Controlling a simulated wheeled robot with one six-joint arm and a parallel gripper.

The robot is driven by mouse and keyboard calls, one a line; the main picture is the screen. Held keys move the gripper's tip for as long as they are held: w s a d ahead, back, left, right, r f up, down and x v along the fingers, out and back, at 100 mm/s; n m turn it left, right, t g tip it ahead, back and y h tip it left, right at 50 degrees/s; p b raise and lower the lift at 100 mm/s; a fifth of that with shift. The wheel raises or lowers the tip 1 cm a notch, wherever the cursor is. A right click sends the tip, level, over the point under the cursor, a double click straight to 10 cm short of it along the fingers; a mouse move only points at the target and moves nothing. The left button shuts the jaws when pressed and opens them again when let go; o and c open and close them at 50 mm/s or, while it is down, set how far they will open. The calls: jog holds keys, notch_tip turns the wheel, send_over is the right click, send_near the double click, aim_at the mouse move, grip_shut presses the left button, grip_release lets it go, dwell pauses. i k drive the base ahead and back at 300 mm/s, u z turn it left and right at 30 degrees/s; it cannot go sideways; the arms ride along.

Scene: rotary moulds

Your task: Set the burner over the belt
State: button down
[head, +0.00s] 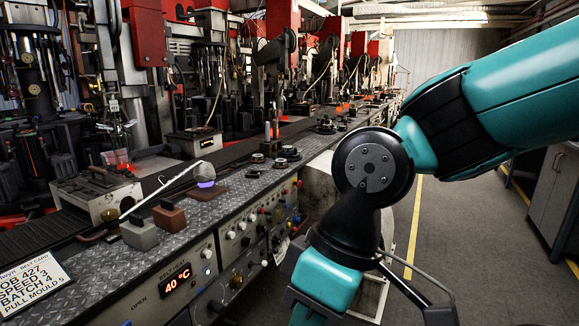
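A metal piece with a rounded pale head (203,171) and a bluish-purple glow under it stands at the bench's near side; it looks like the burner, but I cannot be sure. It sits above a flat brown plate (209,193). A thin pale rod slants from it down to the left. The dark belt (32,235) runs along the bench behind it, beyond the tread-plate strip. The glowing head appears on the near side of the belt, not above it. My teal arm fills the right side, clear of the bench-top pieces. My gripper's fingers do not show.
A grey block (139,235) and a brown block (169,217) stand on the tread-plate ledge (110,262). A card (33,288) lies at left. The front panel has knobs and a 40 °C display (177,280). Machines line the back; floor (460,250) at right is open.

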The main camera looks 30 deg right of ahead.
aim_at(204, 172)
jog(key=z, duration=0.35)
jog(key=i, duration=0.9)
jog(key=u, duration=0.75)
jog(key=i, duration=0.55)
jog(key=u, duration=0.6)
